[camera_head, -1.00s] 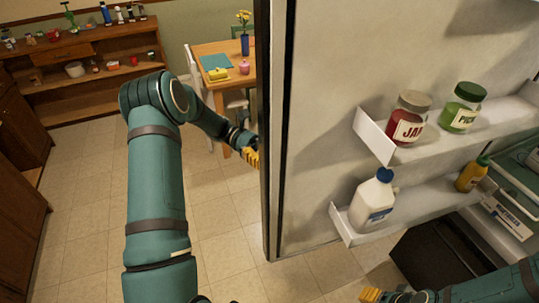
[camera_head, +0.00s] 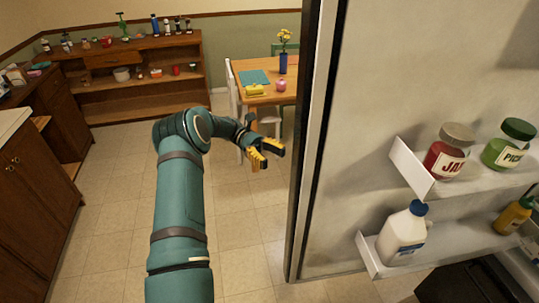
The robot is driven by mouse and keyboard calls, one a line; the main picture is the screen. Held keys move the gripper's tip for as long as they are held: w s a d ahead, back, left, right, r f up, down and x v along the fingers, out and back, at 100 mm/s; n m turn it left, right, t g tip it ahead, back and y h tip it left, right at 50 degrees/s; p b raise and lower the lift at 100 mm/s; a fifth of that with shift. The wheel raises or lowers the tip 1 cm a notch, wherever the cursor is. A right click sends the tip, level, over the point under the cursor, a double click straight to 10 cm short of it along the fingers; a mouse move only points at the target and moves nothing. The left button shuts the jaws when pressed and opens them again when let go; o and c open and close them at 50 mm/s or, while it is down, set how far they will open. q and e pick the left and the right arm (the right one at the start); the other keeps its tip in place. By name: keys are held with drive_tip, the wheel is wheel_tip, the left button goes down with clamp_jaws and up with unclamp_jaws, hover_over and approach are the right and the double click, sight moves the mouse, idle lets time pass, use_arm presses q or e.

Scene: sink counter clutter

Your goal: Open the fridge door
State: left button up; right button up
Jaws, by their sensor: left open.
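The fridge door (camera_head: 370,130) stands open. Its pale inner side faces me, and its dark outer edge runs down the middle of the view. Its shelves hold a jam jar (camera_head: 449,152), a green-lidded jar (camera_head: 509,145), a white bottle with a blue cap (camera_head: 403,234) and a yellow bottle (camera_head: 512,216). My left gripper (camera_head: 268,154) is open and empty, with yellow fingertips, to the left of the door edge and apart from it in the picture. The door's outer face and handle are hidden. My right gripper is out of view.
A table (camera_head: 262,92) with a flower vase (camera_head: 283,63) and white chairs stands behind the left gripper. A wooden shelf unit (camera_head: 140,97) lines the back wall, and a brown cabinet (camera_head: 38,195) stands at left. Tiled floor (camera_head: 110,220) between them is clear.

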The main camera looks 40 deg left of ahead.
use_arm(q)
drive_tip(key=shift+a, duration=0.45)
idle(0.5)
